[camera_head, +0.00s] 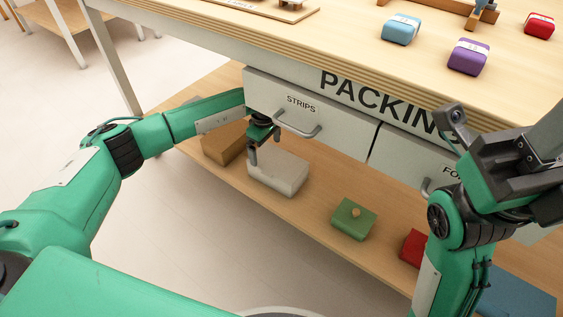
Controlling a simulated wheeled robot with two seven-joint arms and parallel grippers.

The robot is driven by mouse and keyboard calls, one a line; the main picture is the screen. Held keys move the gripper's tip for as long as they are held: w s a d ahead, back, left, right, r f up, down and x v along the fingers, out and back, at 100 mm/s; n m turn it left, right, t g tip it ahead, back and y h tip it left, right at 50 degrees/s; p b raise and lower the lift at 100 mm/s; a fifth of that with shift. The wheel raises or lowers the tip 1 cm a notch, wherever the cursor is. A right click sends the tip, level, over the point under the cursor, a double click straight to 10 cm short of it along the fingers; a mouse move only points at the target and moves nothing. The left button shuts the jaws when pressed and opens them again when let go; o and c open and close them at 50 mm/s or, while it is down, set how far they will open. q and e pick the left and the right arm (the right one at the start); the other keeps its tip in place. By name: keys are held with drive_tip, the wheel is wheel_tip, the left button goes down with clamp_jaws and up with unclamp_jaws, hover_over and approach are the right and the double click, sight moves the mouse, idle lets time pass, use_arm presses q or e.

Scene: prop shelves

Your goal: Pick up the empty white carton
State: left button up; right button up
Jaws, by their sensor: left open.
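The white carton (284,175) sits on the lower wooden shelf, under the drawer marked STRIPS. I cannot see whether it is empty. My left gripper (263,148) is open and points down at the carton's far left part. One dark finger overlaps the carton's left edge in the picture; I cannot tell whether it touches. The carton's upper left corner is partly hidden by this gripper. My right gripper (459,125) is raised at the right, in front of the drawers and well away from the carton; its jaw opening cannot be made out.
On the lower shelf, a brown box (225,142) stands left of the carton, and a green box (354,219) and a red box (413,247) lie to the right. The drawer handle (299,128) juts out above the carton. The tabletop (330,45) overhangs, holding blue, purple and red packs.

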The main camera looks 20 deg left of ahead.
sight(267, 156)
use_arm(q)
drive_tip(key=shift+s+d+f+b, duration=0.15)
drive_tip(key=shift+f+b, duration=1.05)
drive_tip(key=shift+f, duration=0.65)
drive_tip(key=shift+w+d+f+b, duration=0.1)
drive_tip(key=shift+f+b, duration=1.1)
drive_tip(key=shift+f, duration=0.6)
drive_tip(key=c, duration=0.6)
